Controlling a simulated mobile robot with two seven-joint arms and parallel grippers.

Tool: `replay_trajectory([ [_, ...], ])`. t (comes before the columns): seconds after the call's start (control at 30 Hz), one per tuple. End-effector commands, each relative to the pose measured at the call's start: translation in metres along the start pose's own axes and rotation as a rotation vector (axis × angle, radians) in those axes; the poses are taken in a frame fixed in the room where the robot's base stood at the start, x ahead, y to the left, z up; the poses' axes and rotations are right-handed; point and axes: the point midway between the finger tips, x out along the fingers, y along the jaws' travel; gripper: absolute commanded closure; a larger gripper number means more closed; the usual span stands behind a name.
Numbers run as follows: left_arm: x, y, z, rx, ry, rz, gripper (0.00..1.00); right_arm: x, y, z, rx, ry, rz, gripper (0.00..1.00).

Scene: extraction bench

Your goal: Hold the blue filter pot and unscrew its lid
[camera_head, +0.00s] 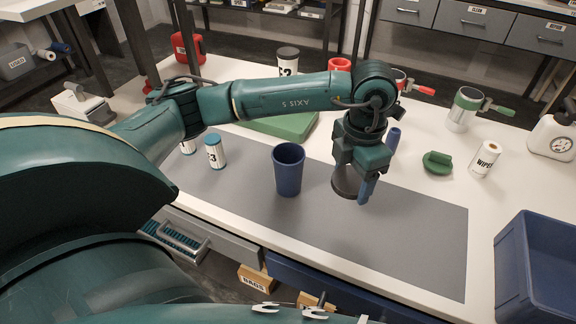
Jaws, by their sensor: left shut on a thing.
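The blue filter pot (288,172) stands upright on the grey mat (420,240), its top open with the dark inside showing. My left gripper (374,172) points down to the right of the pot, its blue fingers apart from the pot. It is shut on a dark round piece (346,182) that looks like the lid, partly hidden by the gripper. I cannot tell whether this piece touches the mat. My right gripper is not in view.
A teal-capped can (216,152) stands left of the pot. A green block (285,126) lies behind. A green knobbed piece (437,163) and a wipes roll (486,158) stand right. A blue crate (512,275) is at the right front. The mat's front right is clear.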

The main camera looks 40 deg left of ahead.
Motion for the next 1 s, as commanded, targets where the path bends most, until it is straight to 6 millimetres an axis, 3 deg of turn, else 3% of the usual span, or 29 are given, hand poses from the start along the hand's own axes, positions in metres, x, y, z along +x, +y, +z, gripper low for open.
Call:
replay_trajectory([
  [0.1, 0.004, -0.002, 0.001, -0.241, 0.003, -0.002, 0.6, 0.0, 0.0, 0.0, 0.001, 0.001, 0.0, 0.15],
  [0.3, 0.008, -0.003, 0.002, -0.483, 0.002, -0.001, 0.6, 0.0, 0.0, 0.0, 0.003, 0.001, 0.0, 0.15],
  [0.43, 0.021, -0.003, 0.001, -0.529, 0.006, -0.003, 0.6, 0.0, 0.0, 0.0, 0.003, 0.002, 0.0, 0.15],
  [0.63, 0.058, -0.003, 0.001, -0.53, 0.006, -0.002, 0.6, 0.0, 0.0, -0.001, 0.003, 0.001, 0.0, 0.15],
  [1.0, 0.097, -0.004, 0.001, -0.529, 0.005, -0.003, 0.6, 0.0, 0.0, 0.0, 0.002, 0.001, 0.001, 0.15],
])
